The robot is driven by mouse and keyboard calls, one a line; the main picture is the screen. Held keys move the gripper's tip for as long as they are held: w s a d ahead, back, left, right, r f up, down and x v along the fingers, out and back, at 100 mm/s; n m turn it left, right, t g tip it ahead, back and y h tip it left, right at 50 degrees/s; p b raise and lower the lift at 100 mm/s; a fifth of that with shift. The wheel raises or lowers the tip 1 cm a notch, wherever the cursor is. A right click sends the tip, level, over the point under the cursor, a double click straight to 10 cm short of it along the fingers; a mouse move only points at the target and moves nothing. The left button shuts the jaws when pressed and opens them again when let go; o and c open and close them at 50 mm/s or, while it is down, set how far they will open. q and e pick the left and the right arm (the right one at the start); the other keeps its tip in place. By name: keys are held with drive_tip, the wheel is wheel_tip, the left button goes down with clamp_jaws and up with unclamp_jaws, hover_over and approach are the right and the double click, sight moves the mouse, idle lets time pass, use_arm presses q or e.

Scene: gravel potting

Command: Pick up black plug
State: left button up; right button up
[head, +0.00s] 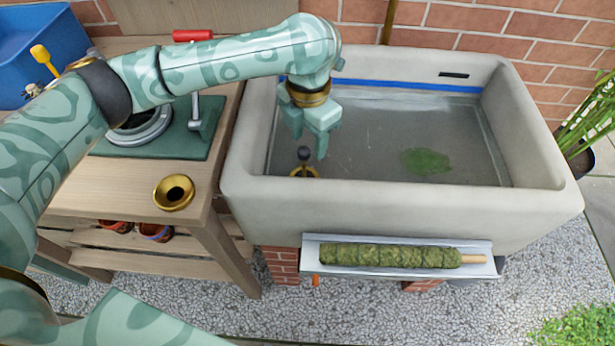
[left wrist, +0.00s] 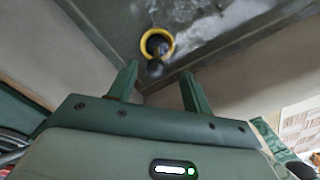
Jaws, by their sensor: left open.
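The black plug (head: 304,153) is in the stone sink (head: 400,205), near its front left corner, with its round dark knob upward. A yellow brass ring (head: 313,172) is around its base. In the left wrist view the plug's knob (left wrist: 155,67) shows just beyond and between the fingertips, with the yellow ring (left wrist: 170,41) behind it. My left gripper (head: 311,140) is open, pointing down above the plug, with nothing held. I cannot tell the exact gap between fingers and knob. My right gripper is not in view.
A green leaf (head: 426,161) lies in the sink, to the right. The sink walls are close to the plug. A metal tray (head: 312,258) with a mossy pole (head: 390,256) is on the sink's front. A wooden bench (head: 100,205) with a brass funnel (head: 174,192) stands left.

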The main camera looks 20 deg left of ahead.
sight(304, 164)
use_arm(q)
wheel_tip(304, 164, down, 3)
drive_tip(key=shift+f+b, duration=0.1)
drive_tip(key=shift+b, duration=0.45)
drive_tip(key=f+b, duration=0.2)
drive_tip(key=f, duration=0.1)
drive_tip(key=f+b, duration=0.2)
drive_tip(key=shift+s+a+f, duration=0.15)
drive_tip(key=shift+s+a, duration=0.05)
drive_tip(key=shift+a, duration=0.2)
drive_tip(key=shift+f, duration=0.15)
drive_tip(key=shift+r, duration=0.2)
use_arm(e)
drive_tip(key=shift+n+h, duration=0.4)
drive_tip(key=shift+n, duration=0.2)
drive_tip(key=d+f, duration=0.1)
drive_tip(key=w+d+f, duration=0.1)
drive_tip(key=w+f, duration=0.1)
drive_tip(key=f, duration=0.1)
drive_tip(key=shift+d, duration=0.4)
use_arm(q)
clamp_jaws()
